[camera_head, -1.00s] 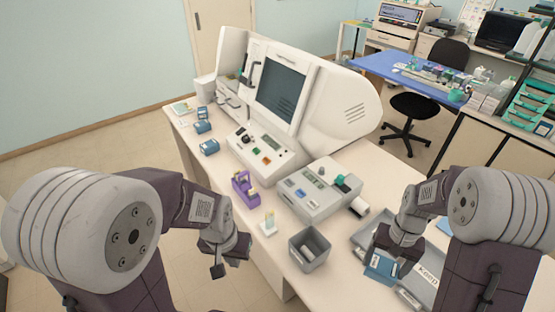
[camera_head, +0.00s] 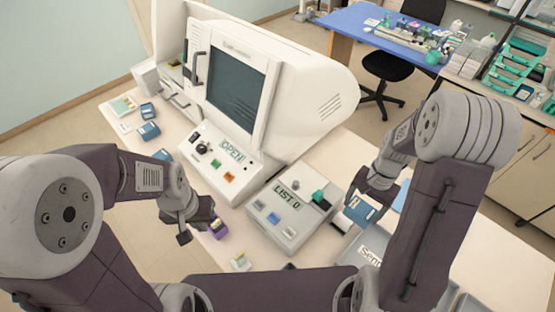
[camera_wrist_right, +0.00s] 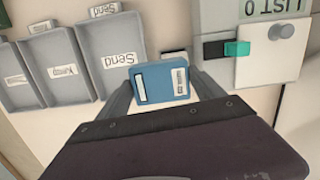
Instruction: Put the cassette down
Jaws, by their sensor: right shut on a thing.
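A blue cassette (camera_head: 361,210) with white labels is held in my right gripper (camera_head: 372,195), beside the grey control box marked LIST 0. It also shows in the right wrist view (camera_wrist_right: 160,84), between the two fingers. It appears raised above the table, though the gap beneath cannot be judged exactly. My left gripper (camera_head: 193,222) hangs at the left edge of the table, near a purple rack (camera_head: 219,228); whether its fingers are apart is unclear.
The grey box (camera_head: 290,215) has a green knob. Labelled grey trays lie at the right, including one marked Send (camera_wrist_right: 110,56). The white machine (camera_head: 250,85) displays OPEN. Other blue cassettes (camera_head: 149,130) lie at the table's left. A blue bench (camera_head: 350,35) stands behind.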

